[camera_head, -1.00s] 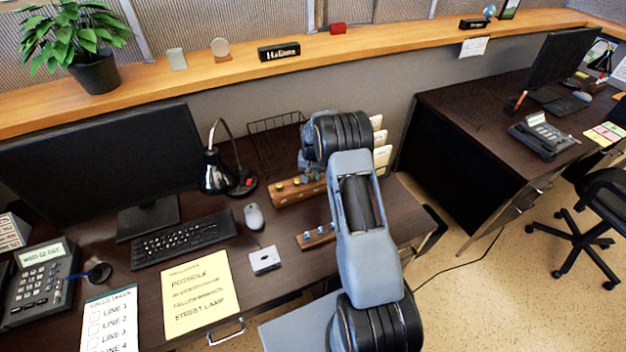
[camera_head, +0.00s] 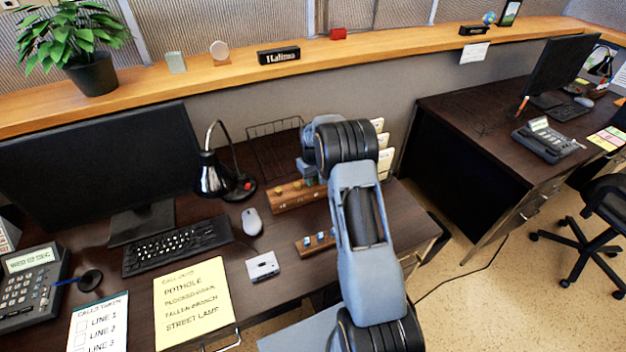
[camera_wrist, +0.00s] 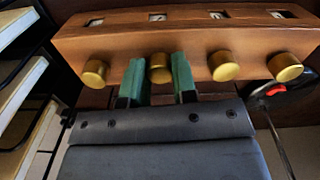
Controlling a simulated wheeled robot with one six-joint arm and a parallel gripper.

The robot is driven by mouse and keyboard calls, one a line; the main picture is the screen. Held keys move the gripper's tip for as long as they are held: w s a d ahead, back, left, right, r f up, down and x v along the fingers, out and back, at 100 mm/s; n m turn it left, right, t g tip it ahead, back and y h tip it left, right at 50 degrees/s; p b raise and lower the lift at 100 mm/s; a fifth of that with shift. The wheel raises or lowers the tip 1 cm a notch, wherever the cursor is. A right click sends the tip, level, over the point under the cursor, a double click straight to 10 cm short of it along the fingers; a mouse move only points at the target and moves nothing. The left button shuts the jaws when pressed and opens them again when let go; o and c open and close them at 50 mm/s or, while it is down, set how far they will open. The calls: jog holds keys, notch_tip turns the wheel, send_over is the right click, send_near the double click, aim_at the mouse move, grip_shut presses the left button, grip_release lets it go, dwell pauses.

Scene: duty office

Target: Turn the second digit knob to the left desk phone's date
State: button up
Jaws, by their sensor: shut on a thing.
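A brown wooden block (camera_wrist: 190,36) carries a row of several gold knobs with small digit windows above them in the wrist view. It also shows in the head view (camera_head: 290,203), partly hidden by my arm. My gripper (camera_wrist: 158,80) has its green fingers on both sides of the knob second from left in the wrist view (camera_wrist: 159,68), shut on it. The digits are too small to read. The left desk phone (camera_head: 32,285) stands at the left edge of the head view. Its display (camera_head: 31,259) appears to read "WED 02 DEC".
A black lamp (camera_head: 212,178) stands beside the block; its base with a red button shows in the wrist view (camera_wrist: 280,90). File trays (camera_wrist: 22,72) stand close on the other side. A smaller wooden block (camera_head: 316,242) and a mouse (camera_head: 251,221) are nearby.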

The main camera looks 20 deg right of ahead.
aim_at(314, 188)
dwell(0.4)
jog(key=o, duration=0.9)
jog(key=shift+r, duration=0.1)
notch_tip(314, 188, up, 14)
jog(key=shift+f+b, duration=0.15)
jog(key=shift+b, duration=0.25)
jog(key=s+a+r+t, duration=0.1)
jog(key=s+a, duration=0.3)
jog(key=s, duration=0.5)
jog(key=s+a+r+t, duration=0.1)
jog(key=s+a+r, duration=0.2)
jog(key=s, duration=0.7)
jog(key=s+a+r+m+t, duration=0.1)
jog(key=s+a, duration=0.4)
jog(key=s, duration=0.4)
jog(key=shift+s+r+t, duration=0.3)
jog(key=shift+r, duration=0.1)
